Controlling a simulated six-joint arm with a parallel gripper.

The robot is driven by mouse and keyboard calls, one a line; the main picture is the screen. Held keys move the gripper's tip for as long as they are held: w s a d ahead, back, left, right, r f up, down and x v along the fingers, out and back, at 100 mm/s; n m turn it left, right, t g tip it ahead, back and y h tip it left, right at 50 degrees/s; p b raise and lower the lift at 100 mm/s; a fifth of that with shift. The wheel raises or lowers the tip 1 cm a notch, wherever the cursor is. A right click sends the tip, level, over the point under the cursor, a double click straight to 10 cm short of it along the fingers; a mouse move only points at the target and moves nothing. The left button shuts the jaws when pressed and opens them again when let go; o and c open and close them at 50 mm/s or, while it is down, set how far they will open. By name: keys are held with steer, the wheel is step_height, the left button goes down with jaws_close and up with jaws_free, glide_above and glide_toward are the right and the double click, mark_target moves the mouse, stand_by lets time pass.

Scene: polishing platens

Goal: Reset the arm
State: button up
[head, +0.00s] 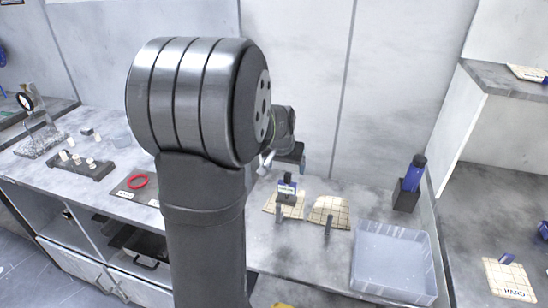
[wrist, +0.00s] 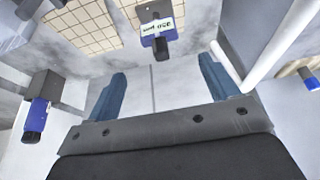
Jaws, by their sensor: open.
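My gripper (head: 284,168) hangs in front of the back wall, above the far side of the workbench, partly hidden behind my arm in the head view. The wrist view shows the two blue fingers of my gripper (wrist: 163,84) spread wide with nothing between them. A blue item with a white label (head: 287,189) stands at the left tan gridded pad (head: 269,205); it also shows beyond the fingers in the wrist view (wrist: 157,28). My gripper is apart from it.
A right gridded pad (head: 335,203) lies beside the left one. A blue bottle (head: 415,171) stands in a dark holder (head: 404,199) near a clear bin (head: 428,267). A red ring (head: 137,182) and a dark rack (head: 82,170) with white pieces are at left. A side bench holds another pad (head: 511,283).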

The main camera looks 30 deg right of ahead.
mark_target(288, 173)
steer(key=x, duration=1.2)
steer(key=shift+r, duration=1.6)
